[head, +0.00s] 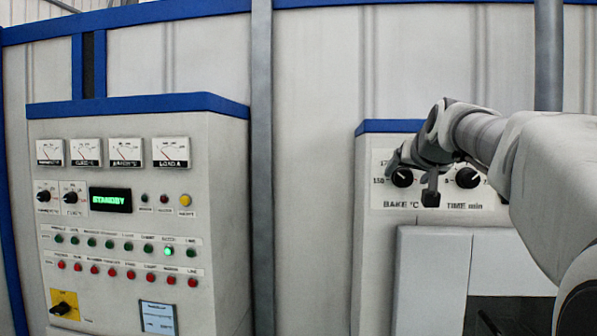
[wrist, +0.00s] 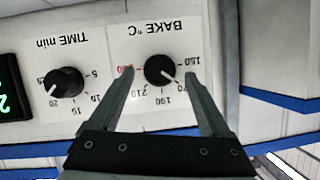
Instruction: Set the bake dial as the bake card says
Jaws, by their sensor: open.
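The bake dial (head: 402,177) is a black knob on the white BAKE °C plate of the right cabinet. In the wrist view the plate appears upside down, and the bake dial (wrist: 159,70) has its white pointer toward the lower right, near the partly covered 170 mark. My gripper (wrist: 160,74) is open, its fingers on either side of the dial; contact cannot be told. The fingers cover parts of the scale, including a red mark. In the head view my gripper (head: 412,180) is at the dial. A small card (head: 158,317) is low on the left cabinet, its text unreadable.
The TIME min dial (head: 467,177) is close beside the bake dial; it also shows in the wrist view (wrist: 64,82). The left cabinet has gauges, lamps, a STANDBY display (head: 110,200) and a yellow switch (head: 64,305). A grey panel (head: 440,270) lies below the dials.

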